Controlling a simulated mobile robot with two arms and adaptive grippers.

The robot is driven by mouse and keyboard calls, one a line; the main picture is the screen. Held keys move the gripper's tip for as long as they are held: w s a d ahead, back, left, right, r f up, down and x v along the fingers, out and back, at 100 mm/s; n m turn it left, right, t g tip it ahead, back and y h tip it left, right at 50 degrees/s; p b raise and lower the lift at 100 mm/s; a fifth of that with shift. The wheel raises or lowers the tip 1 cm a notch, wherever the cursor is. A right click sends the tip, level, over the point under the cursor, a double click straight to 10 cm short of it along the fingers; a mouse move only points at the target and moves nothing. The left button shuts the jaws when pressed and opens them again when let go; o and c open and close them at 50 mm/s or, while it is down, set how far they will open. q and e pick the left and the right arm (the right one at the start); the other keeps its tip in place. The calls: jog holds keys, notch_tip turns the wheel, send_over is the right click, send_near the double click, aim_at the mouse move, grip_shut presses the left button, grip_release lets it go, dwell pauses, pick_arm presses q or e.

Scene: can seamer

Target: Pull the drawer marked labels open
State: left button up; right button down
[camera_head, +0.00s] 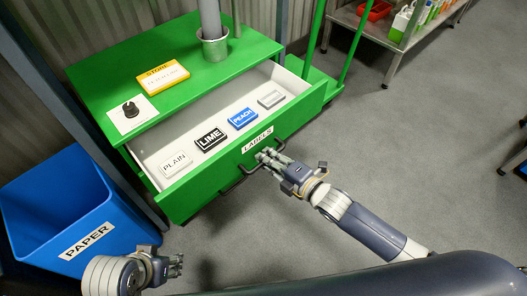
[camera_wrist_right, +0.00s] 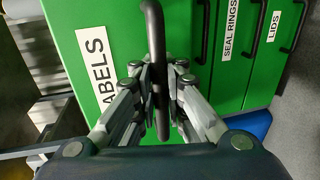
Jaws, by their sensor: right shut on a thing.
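The green drawer marked LABELS (camera_head: 257,139) stands pulled out of the green cabinet (camera_head: 85,70). Inside it lie a PLAIN pack (camera_head: 174,163), a black LIME pack (camera_head: 210,138), a blue PEACH pack (camera_head: 242,118) and a grey pack (camera_head: 271,99). My right gripper (camera_head: 268,158) is at the drawer front, shut on the black bar handle (camera_head: 234,185). In the right wrist view the handle (camera_wrist_right: 154,50) runs between the fingers (camera_wrist_right: 160,95). My left gripper (camera_head: 176,266) is low at the left, away from the drawer; its finger gap is unclear.
A blue PAPER bin (camera_head: 62,205) stands left of the drawer. A yellow-edged sign (camera_head: 162,76) and a black knob (camera_head: 130,108) are on the cabinet top. A metal shelf (camera_head: 378,32) stands at the back right. The grey floor to the right is mostly clear.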

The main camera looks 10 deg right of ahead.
jog(key=shift+s, duration=0.1)
dwell(0.3)
jog(key=c, duration=1.9)
grip_release()
jog(key=shift+d, duration=0.1)
jog(key=shift+c, duration=0.2)
jog(key=shift+s, duration=0.1)
jog(key=v, duration=1.2)
